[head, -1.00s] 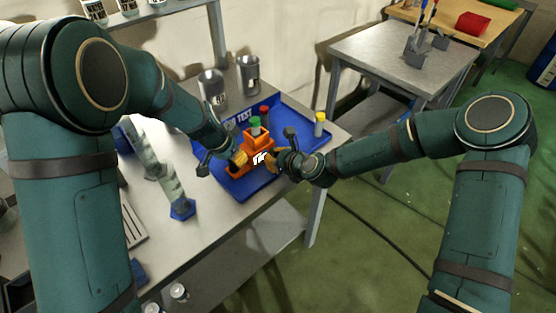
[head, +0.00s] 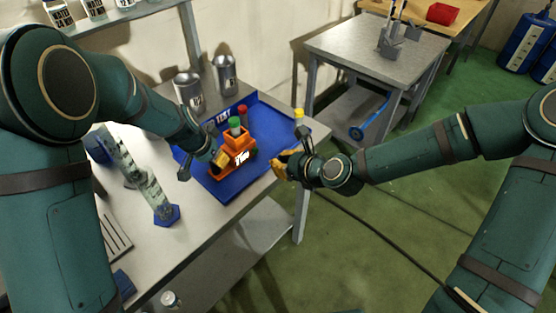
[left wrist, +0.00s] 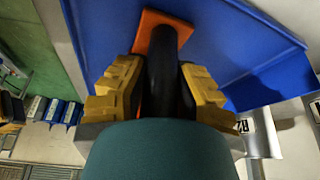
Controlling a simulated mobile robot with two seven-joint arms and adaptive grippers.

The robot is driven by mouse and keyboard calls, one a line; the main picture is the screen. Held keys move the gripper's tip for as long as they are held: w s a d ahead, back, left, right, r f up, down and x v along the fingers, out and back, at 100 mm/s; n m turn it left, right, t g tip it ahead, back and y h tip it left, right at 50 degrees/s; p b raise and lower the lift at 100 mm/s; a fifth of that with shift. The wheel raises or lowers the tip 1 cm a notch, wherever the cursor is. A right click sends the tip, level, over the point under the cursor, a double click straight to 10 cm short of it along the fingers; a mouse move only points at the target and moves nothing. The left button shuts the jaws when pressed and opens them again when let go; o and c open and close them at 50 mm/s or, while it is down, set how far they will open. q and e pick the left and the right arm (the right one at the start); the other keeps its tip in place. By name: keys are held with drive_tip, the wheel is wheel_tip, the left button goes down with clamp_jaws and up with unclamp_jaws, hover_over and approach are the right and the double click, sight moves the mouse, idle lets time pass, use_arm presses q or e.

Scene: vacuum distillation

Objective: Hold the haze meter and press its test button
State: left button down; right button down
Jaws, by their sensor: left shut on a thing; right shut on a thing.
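The orange haze meter (head: 234,143) stands over the blue tray (head: 213,188), with a lit white readout on its near face. A green-capped part (head: 235,122) sticks up at its top. My left gripper (head: 221,158) is shut at its left side. In the left wrist view the yellow fingers (left wrist: 162,92) close around a black upright grip (left wrist: 162,70) with an orange plate (left wrist: 152,28) beyond. My right gripper (head: 281,168) is closed to the right of the meter, apart from it; what it holds cannot be made out. The test button cannot be told apart.
A red-capped item (head: 242,109) and a yellow-capped item (head: 299,114) stand behind. Two metal canisters (head: 226,74) are at the back of the bench. A blue-based stand (head: 166,214) is at left. Open floor lies right of the bench.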

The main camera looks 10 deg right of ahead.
idle(0.4)
use_arm(q)
drive_tip(key=c, duration=0.8)
unclamp_jaws()
drive_tip(key=v, duration=1.2)
drive_tip(key=shift+w, duration=0.1)
drive_tip(key=o, duration=0.7)
drive_tip(key=shift+c, duration=0.2)
